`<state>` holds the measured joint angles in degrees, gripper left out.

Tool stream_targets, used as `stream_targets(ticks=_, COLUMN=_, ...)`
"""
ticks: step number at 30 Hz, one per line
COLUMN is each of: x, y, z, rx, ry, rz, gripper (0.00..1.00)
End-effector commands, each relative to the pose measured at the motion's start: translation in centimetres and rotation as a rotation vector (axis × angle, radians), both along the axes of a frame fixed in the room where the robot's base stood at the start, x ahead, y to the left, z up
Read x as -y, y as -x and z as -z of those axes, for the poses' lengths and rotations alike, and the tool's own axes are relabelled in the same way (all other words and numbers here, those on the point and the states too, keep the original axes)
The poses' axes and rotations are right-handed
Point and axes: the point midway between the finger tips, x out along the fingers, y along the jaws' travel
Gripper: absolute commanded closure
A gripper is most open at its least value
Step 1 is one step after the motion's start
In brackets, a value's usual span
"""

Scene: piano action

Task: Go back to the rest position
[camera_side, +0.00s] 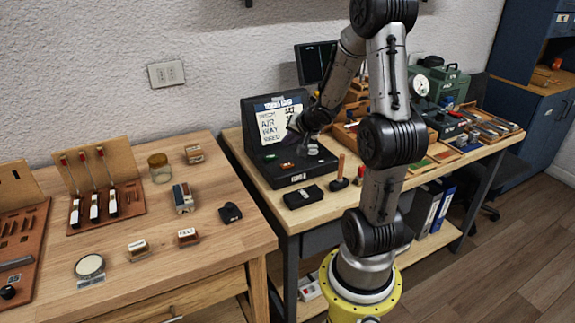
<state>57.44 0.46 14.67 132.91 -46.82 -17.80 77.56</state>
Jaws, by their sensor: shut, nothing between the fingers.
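My gripper (304,146) is at the end of my bent arm, low over the black open case (279,175) on the right-hand bench. It is shut and empty. The fingertips are small and dark against the case, so I cannot tell whether they touch it. The case has an upright lid with a white lettered card (275,121). A small orange-red piece (287,166) and a green piece lie on its base. My arm hides part of the lid and the bench behind it.
A monitor (314,62) stands behind. The left wooden table (215,255) holds a leather tool holder (97,185), a jar (159,168) and small blocks. Trays and tools crowd the right bench.

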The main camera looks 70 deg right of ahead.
Motion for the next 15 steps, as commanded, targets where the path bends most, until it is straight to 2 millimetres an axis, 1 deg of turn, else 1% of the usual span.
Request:
stream_targets(ticks=10, x=-0.1, y=-0.2, z=0.0, rx=0.000, ry=0.000, rz=-0.006, gripper=1.00)
stream_targets(ticks=13, x=-1.2, y=-1.5, z=-0.5, rx=0.008, ry=0.012, rz=-0.046, gripper=1.00)
stream_targets(ticks=14, x=-1.8, y=-2.2, z=-1.1, rx=0.015, ry=0.023, rz=-0.070, gripper=1.00)
stream_targets(ticks=15, x=-2.8, y=-3.3, z=-2.2, rx=0.032, ry=0.044, rz=-0.106, gripper=1.00)
